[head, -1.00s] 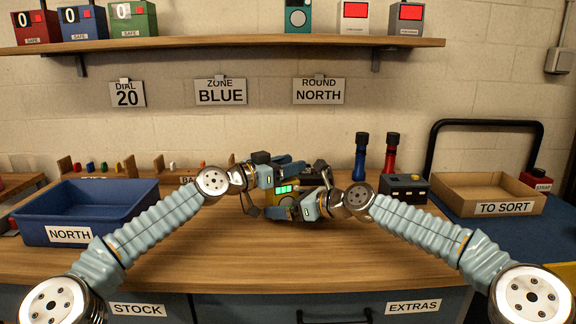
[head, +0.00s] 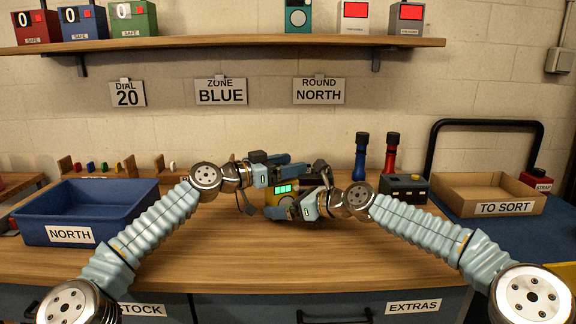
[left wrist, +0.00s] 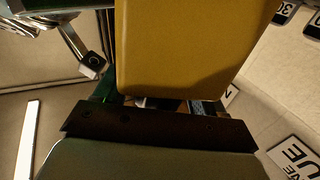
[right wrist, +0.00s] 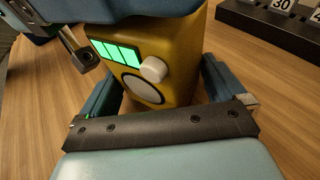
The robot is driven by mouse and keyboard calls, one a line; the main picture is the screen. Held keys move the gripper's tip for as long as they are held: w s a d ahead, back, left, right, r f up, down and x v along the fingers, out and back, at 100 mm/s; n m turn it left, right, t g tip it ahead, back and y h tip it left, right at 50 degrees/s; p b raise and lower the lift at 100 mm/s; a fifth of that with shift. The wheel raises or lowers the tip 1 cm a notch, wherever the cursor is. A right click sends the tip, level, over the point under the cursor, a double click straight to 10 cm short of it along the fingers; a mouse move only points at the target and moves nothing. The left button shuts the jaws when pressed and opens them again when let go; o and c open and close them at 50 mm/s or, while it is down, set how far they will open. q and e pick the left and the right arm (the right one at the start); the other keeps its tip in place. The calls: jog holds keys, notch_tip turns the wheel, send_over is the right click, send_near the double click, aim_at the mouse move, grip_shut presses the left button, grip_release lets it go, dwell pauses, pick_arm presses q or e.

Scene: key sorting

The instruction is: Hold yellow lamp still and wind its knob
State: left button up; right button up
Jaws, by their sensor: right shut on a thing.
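The yellow lamp (head: 271,199) stands on the table between my grippers, partly hidden by them. In the right wrist view the lamp (right wrist: 184,60) shows lit green bars, a round pale lens and a white knob (right wrist: 153,69) on its front. My right gripper (head: 299,208) is shut on the lamp's lower part, one finger on each side. My left gripper (head: 294,168) is at the lamp's top, and its blue body crosses the top of the right wrist view. The lamp (left wrist: 180,45) fills the middle of the left wrist view. The left fingertips are mostly hidden, and nothing shows them on the knob.
A blue NORTH tray (head: 88,236) is at the left and a brown TO SORT tray (head: 505,208) at the right. Blue (head: 361,158) and red (head: 391,155) torches and a dark box (head: 404,188) stand right of the lamp. The table front is clear.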

pick_arm(q)
jog(key=shift+s, duration=0.1)
jog(key=v, duration=1.2)
jog(key=shift+r, duration=0.1)
